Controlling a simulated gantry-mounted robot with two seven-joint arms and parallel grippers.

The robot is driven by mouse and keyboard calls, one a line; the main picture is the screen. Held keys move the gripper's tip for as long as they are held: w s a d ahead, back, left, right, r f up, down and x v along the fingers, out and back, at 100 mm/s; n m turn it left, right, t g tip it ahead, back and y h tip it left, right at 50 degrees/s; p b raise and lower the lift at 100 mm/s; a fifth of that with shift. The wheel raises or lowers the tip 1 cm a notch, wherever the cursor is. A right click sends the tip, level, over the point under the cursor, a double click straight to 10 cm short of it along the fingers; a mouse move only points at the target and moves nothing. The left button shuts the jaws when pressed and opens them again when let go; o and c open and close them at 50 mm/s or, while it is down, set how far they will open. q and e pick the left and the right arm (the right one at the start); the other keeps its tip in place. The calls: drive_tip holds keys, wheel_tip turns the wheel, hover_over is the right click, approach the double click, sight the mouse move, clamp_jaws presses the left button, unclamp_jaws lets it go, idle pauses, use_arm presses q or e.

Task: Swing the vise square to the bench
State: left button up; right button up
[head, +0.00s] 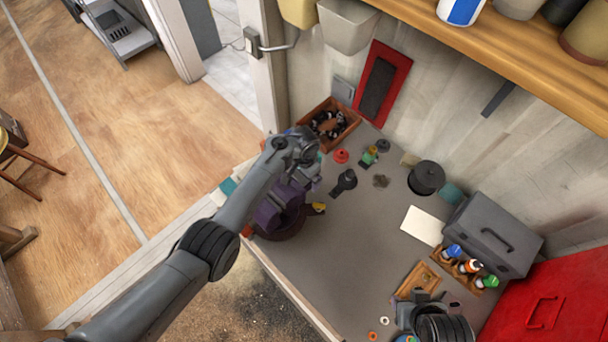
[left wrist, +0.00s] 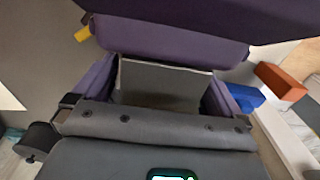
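The purple vise (head: 280,212) sits at the bench's left front corner, partly hidden behind my left arm. In the left wrist view its purple body (left wrist: 175,38) fills the upper middle, with a grey plate between two purple sides. My left gripper (left wrist: 155,112) is close to the vise, its fingers spread wide at both ends of its bar. I cannot tell whether they touch the vise. The grey bench (head: 375,215) runs beneath. My right gripper (head: 420,302) is at the bench's lower right; its fingers are too unclear to read.
A wooden box of dark parts (head: 328,124) stands behind the vise. A black clamp-like tool (head: 344,181) lies to its right. A grey toolbox (head: 490,235), a bottle rack (head: 463,268) and a red case (head: 550,305) crowd the right. The bench middle is mostly clear.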

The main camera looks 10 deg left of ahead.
use_arm(q)
wheel_tip(320, 180, up, 10)
drive_tip(key=shift+f+p, duration=0.1)
drive_tip(key=shift+p, duration=0.4)
drive_tip(key=shift+r, duration=0.55)
drive_tip(key=shift+w, duration=0.1)
